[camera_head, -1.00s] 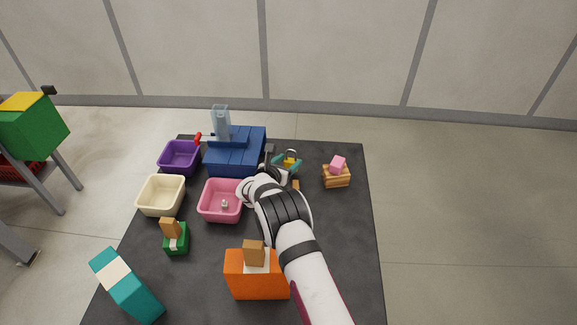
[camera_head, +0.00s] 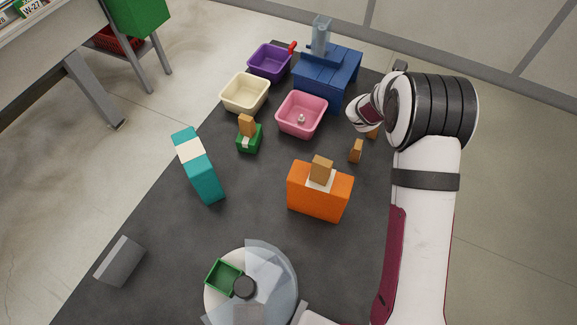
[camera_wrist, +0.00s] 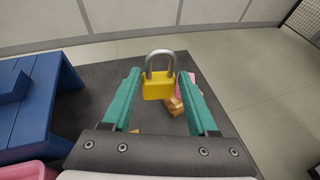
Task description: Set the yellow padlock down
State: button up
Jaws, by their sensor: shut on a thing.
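The yellow padlock (camera_wrist: 158,88), with a grey shackle pointing up, is between the two teal fingers of my gripper (camera_wrist: 161,80) in the wrist view. My gripper is shut on it and holds it upright, with the dark mat behind it. In the head view my own wrist and forearm hide the fingers and the padlock. The wrist is right of the pink bin (camera_head: 301,115) and the blue stepped block (camera_head: 328,78).
Small wooden blocks (camera_head: 356,150) lie just below my wrist. An orange block (camera_head: 319,195), cream bin (camera_head: 245,93) and purple bin (camera_head: 269,62) stand around. The middle of the dark mat (camera_head: 262,185) has bare room.

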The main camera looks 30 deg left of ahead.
jog(key=s+a+n+y, duration=0.1)
jog(key=s+a, duration=1.6)
jog(key=a, duration=0.3)
jog(key=s+a, duration=0.4)
jog(key=s, duration=1.4)
jog(key=shift+n+y, duration=0.3)
jog(key=f, duration=1)
jog(key=shift+a+f, duration=0.2)
jog(key=shift+f, duration=0.2)
jog(key=shift+f, duration=0.1)
jog(key=o, duration=1.4)
